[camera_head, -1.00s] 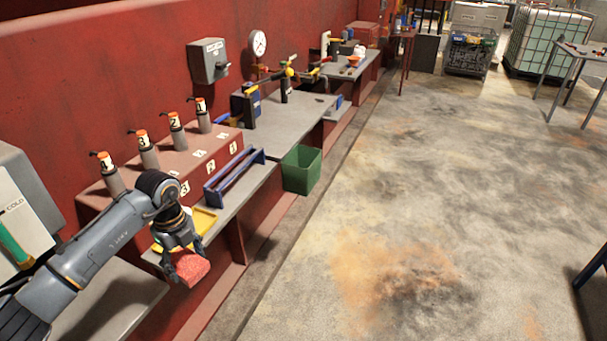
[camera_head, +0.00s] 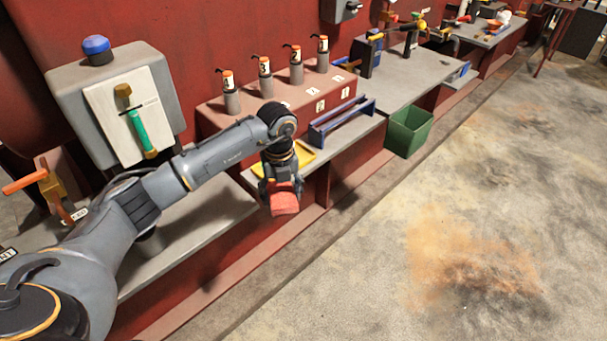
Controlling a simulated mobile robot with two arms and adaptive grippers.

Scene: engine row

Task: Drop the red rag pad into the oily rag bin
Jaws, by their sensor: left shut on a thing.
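My left gripper (camera_head: 281,190) is shut on the red rag pad (camera_head: 285,204). It holds the pad in front of the grey bench's edge, near a yellow tray (camera_head: 300,160). A green open-topped bin (camera_head: 408,132) is at the bench front, to the right of the pad and clearly apart from it. I see no readable label on this bin, so I cannot tell whether it is the oily rag bin. My right gripper is out of view.
A blue rack (camera_head: 342,122) stands on the bench right of the tray. Several orange-capped bottles (camera_head: 265,78) stand on the red box behind. A grey wall box (camera_head: 115,100) with a green handle is at left. The floor at right is clear.

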